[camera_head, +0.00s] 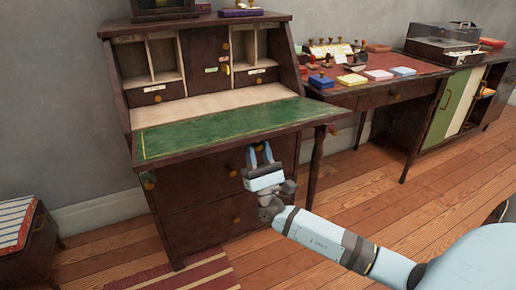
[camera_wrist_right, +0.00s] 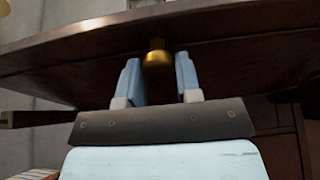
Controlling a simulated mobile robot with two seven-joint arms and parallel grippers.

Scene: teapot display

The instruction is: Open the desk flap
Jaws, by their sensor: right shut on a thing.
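The desk flap (camera_head: 215,130) of the dark wooden writing desk is folded down. It lies about level, with its green and gold-edged writing surface facing up and the compartments behind it exposed. My right gripper (camera_head: 259,155) is just below the flap's front edge. In the right wrist view my right gripper (camera_wrist_right: 158,82) has its two blue fingers on either side of a brass knob (camera_wrist_right: 157,54) on the underside of the flap (camera_wrist_right: 85,60), and is shut on that knob. The flap hides part of the drawers below. My left gripper is not in view.
Drawers (camera_head: 195,195) with brass knobs sit under the flap. A side table (camera_head: 370,92) with small coloured boxes stands to the right, and a cabinet (camera_head: 455,100) beyond it. A low chest (camera_head: 30,240) and a striped rug (camera_head: 195,272) are at lower left. Open wooden floor lies right of my arm.

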